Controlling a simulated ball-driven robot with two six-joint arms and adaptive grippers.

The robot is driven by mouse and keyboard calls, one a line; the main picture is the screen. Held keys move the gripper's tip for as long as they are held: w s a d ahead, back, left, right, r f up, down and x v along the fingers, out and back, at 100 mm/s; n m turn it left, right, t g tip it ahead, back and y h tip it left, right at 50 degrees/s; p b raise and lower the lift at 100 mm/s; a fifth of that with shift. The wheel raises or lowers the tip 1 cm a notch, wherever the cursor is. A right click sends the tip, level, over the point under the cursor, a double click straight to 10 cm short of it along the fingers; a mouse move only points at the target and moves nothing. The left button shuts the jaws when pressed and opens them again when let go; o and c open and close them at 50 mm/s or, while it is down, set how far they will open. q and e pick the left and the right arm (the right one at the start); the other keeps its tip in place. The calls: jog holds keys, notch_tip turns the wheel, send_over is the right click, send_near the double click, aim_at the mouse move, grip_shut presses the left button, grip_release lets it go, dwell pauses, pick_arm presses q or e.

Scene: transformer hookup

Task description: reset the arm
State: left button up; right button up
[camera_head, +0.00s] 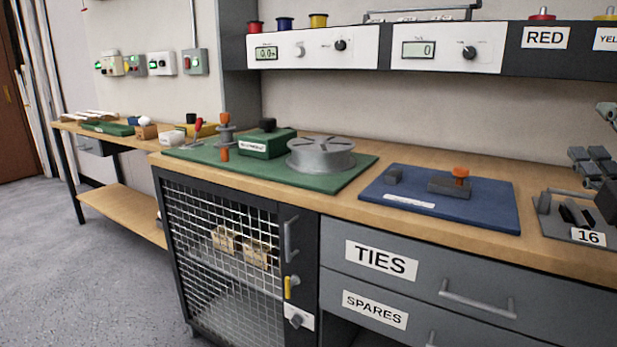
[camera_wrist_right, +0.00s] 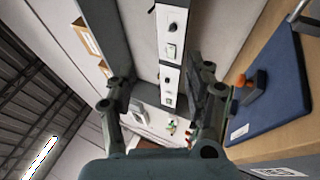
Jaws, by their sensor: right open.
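My right gripper (camera_head: 590,161) shows at the right edge of the head view, cut off by the frame. It is above the back of the grey tray marked 16 (camera_head: 587,237), apart from the blue mat (camera_head: 480,208). In the right wrist view my right gripper (camera_wrist_right: 163,92) has its two dark fingers spread apart with nothing between them. Past its right finger the wrist view shows the blue mat (camera_wrist_right: 284,88) with an orange-knobbed grey block (camera_wrist_right: 254,88). My left gripper is in neither view.
A green mat (camera_head: 330,178) holds a round grey slotted fixture (camera_head: 321,155) and a green box (camera_head: 267,143). A shelf with meters (camera_head: 447,50) hangs above the bench. A mesh-door cabinet (camera_head: 222,250) and drawers (camera_head: 400,262) are below. Floor at left is clear.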

jog(key=s+d+f+m+g+h, duration=0.2)
jog(key=s+f+m+g, duration=0.35)
jog(key=f+m, duration=0.2)
jog(key=s+d+f+m+g+h, duration=0.1)
jog(key=s+f+m+g+h, duration=0.1)
jog(key=s+f+m+g, duration=0.55)
jog(key=s+a+f+m+g+y, duration=0.1)
jog(key=s+a+f+g+y, duration=0.65)
jog(key=s+a+f, duration=0.65)
jog(key=s+d+f, duration=0.2)
jog(key=f, duration=1.1)
jog(key=s+d+f, duration=0.1)
jog(key=d+f, duration=0.1)
jog(key=f, duration=1.2)
jog(key=s+f+g, duration=0.1)
jog(key=s+f, duration=1.2)
jog(key=s, duration=0.5)
jog(key=shift+s+d+f+m, duration=0.2)
jog(key=shift+d+f+m, duration=0.15)
jog(key=shift+f+m, duration=0.05)
